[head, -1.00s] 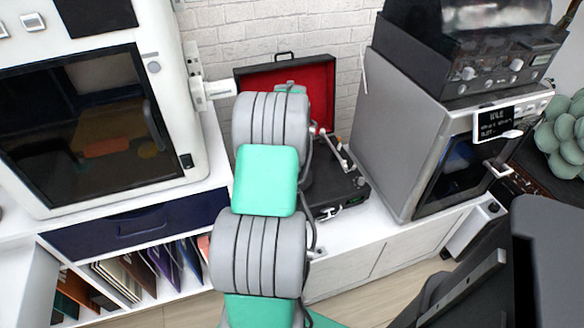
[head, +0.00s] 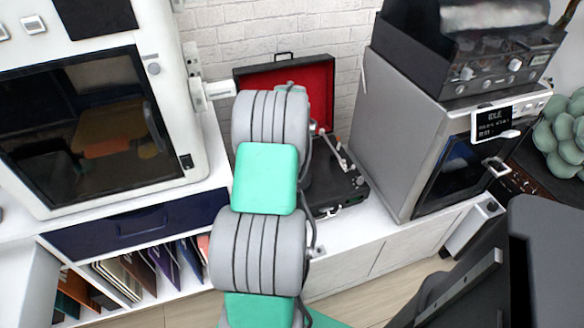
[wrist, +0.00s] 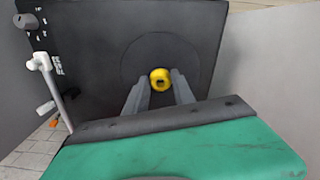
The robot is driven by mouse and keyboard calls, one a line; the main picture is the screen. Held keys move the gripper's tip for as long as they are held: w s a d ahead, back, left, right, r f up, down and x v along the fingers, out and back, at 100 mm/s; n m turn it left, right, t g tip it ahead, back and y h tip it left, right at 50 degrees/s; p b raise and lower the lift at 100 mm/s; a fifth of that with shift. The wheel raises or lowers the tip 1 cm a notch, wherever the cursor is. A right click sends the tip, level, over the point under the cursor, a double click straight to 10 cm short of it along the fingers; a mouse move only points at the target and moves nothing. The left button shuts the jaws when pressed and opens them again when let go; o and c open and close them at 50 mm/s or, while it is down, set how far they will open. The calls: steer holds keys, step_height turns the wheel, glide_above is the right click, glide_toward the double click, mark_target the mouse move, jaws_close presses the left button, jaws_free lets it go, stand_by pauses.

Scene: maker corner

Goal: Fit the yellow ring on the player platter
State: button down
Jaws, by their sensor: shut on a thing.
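In the wrist view the yellow ring (wrist: 160,79) is held between the two fingertips of my gripper (wrist: 158,85). Its hole faces the camera. Behind it is the dark round player platter (wrist: 135,62) on the black record player (wrist: 85,50). The ring appears over the platter area, but I cannot tell whether it touches the platter. In the head view the record player (head: 347,187), with its red-lined lid open, is partly hidden by my arm. The ring and my gripper's fingers are hidden there.
The tonearm (wrist: 48,72) lies along the left in the wrist view. In the head view a white cabinet machine (head: 178,80) stands left of the player, and a grey oven-like machine (head: 400,130) stands close on its right. The white counter (head: 375,218) has a little free room in front.

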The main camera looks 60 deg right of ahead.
steer(key=shift+f+b, duration=0.35)
steer(key=shift+f, duration=0.25)
steer(key=c, duration=1.3)
jaws_free()
steer(key=shift+c, duration=0.2)
step_height(320, 180, up, 11)
steer(key=p, duration=0.7)
steer(key=shift+p, duration=0.4)
